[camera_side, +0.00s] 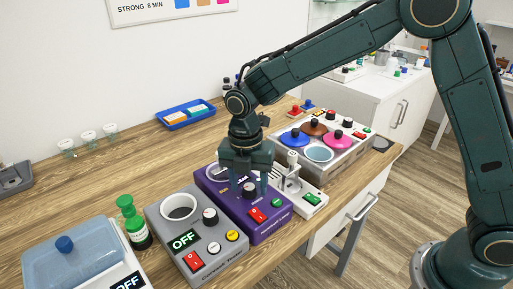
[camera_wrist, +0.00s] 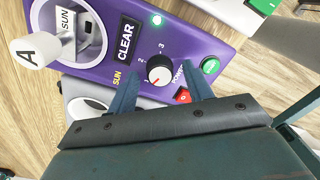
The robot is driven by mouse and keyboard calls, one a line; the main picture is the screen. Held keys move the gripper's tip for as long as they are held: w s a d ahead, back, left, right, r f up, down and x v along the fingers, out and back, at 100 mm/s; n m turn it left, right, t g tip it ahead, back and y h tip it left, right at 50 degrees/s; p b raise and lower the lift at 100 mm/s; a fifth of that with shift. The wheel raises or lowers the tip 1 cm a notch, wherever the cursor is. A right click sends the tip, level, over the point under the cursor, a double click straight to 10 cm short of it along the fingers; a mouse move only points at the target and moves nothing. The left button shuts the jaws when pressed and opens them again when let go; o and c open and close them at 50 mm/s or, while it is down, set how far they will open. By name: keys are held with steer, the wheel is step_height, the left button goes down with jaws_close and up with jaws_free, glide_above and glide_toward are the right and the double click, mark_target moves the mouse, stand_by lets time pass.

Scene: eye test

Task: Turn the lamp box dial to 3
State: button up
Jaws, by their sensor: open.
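The purple lamp box (camera_side: 275,222) stands on the wooden bench between a grey box and a pale device. Its dial (camera_wrist: 160,70) has a pale face with a dark rim, with the numbers 2 and 3 printed around it. A small red mark on the dial face sits towards the lower left, away from the 3. The dial also shows in the side view (camera_side: 249,190). My gripper (camera_wrist: 162,78) is open, its two fingers apart on either side of the dial. I cannot tell whether they touch it. The display (camera_wrist: 125,42) reads CLEAR.
The red power switch (camera_wrist: 183,96) and green button (camera_wrist: 210,66) are close to the right finger. A white cylinder marked A (camera_wrist: 30,50) is at the box's well. The grey box (camera_side: 205,235) stands left in the side view, a multi-coloured-lid unit (camera_side: 345,155) behind right.

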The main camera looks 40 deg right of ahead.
steer(key=c, duration=1)
